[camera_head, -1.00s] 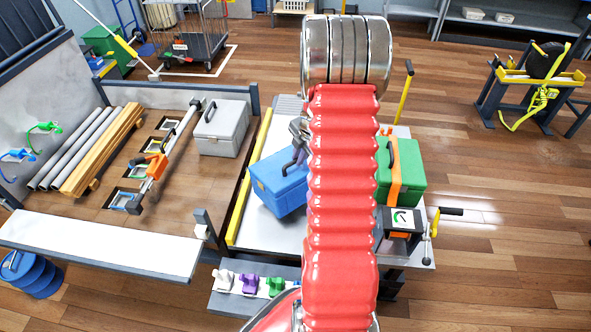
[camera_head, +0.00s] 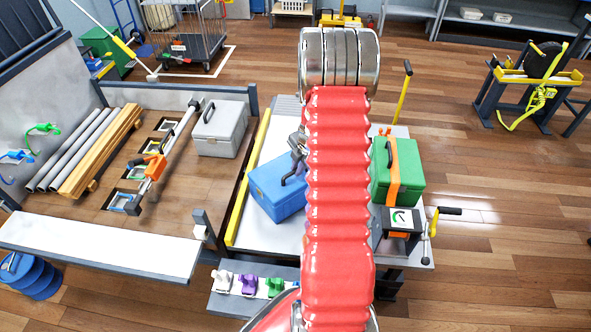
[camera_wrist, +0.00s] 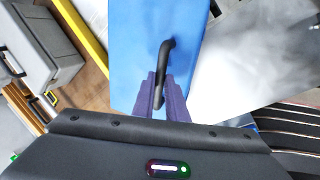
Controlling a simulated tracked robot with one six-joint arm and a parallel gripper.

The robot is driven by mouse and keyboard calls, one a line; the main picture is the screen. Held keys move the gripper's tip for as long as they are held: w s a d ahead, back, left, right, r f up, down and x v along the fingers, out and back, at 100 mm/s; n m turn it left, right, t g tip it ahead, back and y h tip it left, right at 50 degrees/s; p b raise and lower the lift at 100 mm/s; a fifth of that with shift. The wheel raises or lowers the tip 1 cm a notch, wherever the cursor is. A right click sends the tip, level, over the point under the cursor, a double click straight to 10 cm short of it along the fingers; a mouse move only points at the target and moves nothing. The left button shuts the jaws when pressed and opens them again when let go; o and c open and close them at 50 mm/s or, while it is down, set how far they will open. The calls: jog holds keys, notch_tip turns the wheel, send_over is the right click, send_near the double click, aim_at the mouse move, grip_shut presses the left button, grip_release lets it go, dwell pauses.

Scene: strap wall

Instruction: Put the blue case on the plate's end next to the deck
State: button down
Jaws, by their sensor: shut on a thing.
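The blue case (camera_head: 277,187) is over the left part of the white plate (camera_head: 262,236), turned at an angle to the plate's edges. I cannot tell whether its underside touches the plate. My gripper (camera_wrist: 161,100) is shut on the case's black handle (camera_wrist: 163,68) in the wrist view. In the head view my gripper (camera_head: 297,152) is partly hidden behind my red arm. The wooden deck (camera_head: 180,185) lies left of the plate, beyond a yellow strip (camera_head: 248,180).
A green case (camera_head: 398,172) with an orange strap stands on the plate's right side. A grey case (camera_head: 220,129) stands on the deck near the yellow strip. A crank device (camera_head: 403,222) sits at the plate's front right. My arm hides the plate's middle.

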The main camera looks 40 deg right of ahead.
jog(key=c, duration=1.8)
grip_release()
jog(key=shift+o, duration=0.2)
jog(key=v, duration=1.2)
